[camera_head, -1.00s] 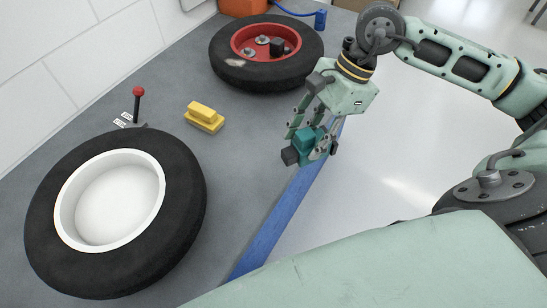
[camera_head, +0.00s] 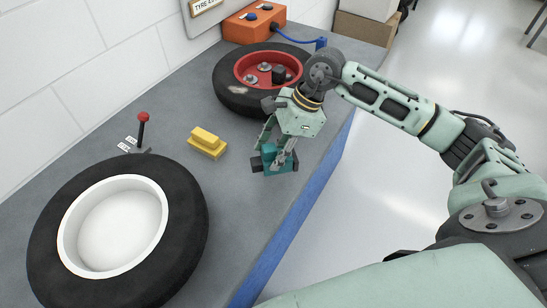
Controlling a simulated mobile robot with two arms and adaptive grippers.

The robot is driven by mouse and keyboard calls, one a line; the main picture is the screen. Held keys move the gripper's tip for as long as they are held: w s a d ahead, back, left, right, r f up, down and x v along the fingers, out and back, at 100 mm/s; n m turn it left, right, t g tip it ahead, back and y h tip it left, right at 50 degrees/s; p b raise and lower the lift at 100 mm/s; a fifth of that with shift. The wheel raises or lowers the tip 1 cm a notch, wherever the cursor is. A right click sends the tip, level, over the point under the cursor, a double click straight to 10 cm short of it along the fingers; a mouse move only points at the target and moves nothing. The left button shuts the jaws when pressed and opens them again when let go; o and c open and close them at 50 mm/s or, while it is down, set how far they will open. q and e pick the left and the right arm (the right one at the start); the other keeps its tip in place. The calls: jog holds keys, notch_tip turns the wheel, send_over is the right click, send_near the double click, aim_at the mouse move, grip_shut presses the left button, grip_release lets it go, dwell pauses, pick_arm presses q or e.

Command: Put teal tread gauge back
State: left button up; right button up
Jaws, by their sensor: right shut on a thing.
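The teal tread gauge (camera_head: 283,166), with a dark block at its left end, is held by my right gripper (camera_head: 279,154). The gripper is shut on it and holds it over the grey bench (camera_head: 232,213), near the blue front edge. I cannot tell how high it is above the surface. The fingers hide part of the gauge. My left gripper is not in view.
A tyre with a white rim (camera_head: 188,215) lies at the left front. A tyre with a red rim (camera_head: 237,97) lies behind my right gripper. A yellow block (camera_head: 207,142), a red-knobbed lever (camera_head: 142,130) and an orange box (camera_head: 250,24) are also on the bench.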

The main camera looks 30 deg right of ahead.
jog(key=shift+w+a+f, duration=0.1)
jog(key=shift+w+f, duration=0.05)
jog(key=shift+w, duration=0.1)
notch_tip(320, 180, down, 4)
jog(key=shift+r+p, duration=0.15)
jog(key=shift+p, duration=0.4)
jog(key=shift+f, duration=0.3)
jog(key=o, duration=0.6)
jog(key=shift+f+b, duration=0.1)
jog(key=shift+b, duration=0.2)
jog(key=o, duration=0.5)
jog(key=shift+c, duration=0.2)
